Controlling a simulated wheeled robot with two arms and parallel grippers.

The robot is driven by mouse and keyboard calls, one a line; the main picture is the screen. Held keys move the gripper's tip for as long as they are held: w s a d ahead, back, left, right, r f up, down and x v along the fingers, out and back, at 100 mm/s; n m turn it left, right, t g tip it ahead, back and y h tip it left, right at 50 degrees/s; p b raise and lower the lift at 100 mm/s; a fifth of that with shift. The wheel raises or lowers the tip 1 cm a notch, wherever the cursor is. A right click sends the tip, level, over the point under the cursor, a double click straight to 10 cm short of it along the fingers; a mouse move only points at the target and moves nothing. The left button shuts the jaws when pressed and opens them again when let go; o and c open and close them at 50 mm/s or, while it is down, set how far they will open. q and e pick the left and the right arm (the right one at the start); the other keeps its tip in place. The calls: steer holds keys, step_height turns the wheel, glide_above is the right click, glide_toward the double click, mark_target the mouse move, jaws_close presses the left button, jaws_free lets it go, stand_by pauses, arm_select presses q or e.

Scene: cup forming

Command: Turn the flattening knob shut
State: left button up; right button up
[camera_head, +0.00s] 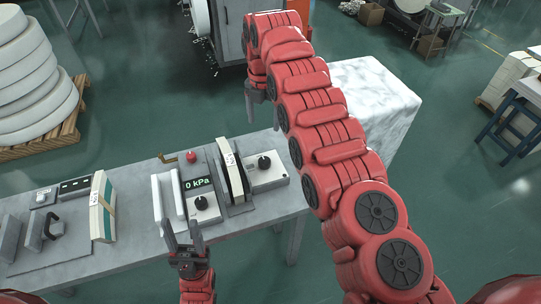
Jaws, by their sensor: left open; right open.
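A black knob (201,203) sits on the grey panel below a green "0 kPa" display (198,184). A second black knob (264,162) sits on a light box at the right. I cannot tell from labels which is the flattening knob. My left gripper (182,230) is open and empty, its fingers pointing away from me, just below and left of the knob by the display. My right gripper (263,116) is open and points down above the area behind the bench, away from both knobs. Its fingertips are small in view.
A red button (191,156) stands behind the display. A pale stack (234,172) stands between dark plates, and another banded stack (102,208) stands on the grey bench (130,255) at left. A white block (368,92) lies beyond my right arm.

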steer(key=b, duration=0.5)
glide_toward(265, 161)
step_height(265, 161, down, 9)
steer(key=p, duration=0.2)
steer(key=shift+w+r+p, duration=0.1)
steer(key=shift+p, duration=0.2)
jaws_close()
